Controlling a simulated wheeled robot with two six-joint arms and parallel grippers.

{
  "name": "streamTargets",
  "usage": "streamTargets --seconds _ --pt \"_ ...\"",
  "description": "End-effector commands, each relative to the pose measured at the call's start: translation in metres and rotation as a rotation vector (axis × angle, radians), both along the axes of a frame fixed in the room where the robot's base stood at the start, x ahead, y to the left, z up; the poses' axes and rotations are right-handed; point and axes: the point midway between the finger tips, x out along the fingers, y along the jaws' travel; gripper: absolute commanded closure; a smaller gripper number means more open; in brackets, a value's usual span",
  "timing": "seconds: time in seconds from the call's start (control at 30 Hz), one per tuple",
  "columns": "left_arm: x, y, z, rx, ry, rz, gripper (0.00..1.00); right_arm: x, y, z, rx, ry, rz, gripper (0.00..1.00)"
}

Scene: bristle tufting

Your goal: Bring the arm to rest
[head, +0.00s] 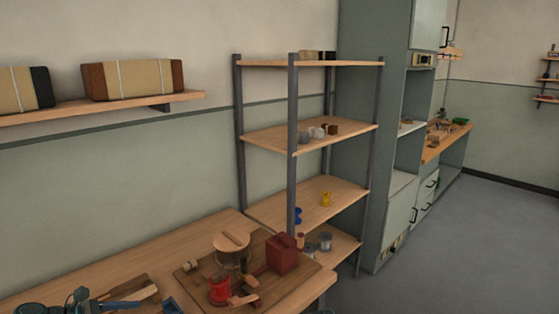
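Neither of my grippers shows in the head view, and no arm can be made out for certain. The workbench (216,236) fills the lower left. On it lies a wooden board (193,275) with a red spool (220,289), a dark red block (282,253) and a round wooden-topped piece (231,241). Brush-like wooden pieces (128,290) and dark blue tools (80,299) lie at the bench's left front, partly cut off by the frame edge.
An open shelf rack (292,170) with small items stands behind the bench's right end. A wall shelf (110,107) holds strapped bundles. A tall green cabinet (370,160) and another counter (447,143) stand farther right. The grey floor (460,250) at right is clear.

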Motion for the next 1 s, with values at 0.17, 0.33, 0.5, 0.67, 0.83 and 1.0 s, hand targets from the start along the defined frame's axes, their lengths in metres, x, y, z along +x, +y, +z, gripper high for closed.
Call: streamTargets --seconds 0.17,0.33,0.5,0.67,0.83,1.0 --pt "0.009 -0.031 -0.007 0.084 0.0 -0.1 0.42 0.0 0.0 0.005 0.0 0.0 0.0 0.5" --pt "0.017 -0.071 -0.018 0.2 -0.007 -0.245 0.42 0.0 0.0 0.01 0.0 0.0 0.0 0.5" --pt "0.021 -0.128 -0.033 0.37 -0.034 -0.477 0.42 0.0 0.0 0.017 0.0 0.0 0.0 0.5" --pt "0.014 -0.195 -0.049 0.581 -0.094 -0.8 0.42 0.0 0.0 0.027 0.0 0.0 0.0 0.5" --pt "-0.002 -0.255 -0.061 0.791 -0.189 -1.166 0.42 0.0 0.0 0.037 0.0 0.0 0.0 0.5" --pt "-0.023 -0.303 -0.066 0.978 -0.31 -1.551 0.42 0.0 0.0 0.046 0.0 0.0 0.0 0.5"
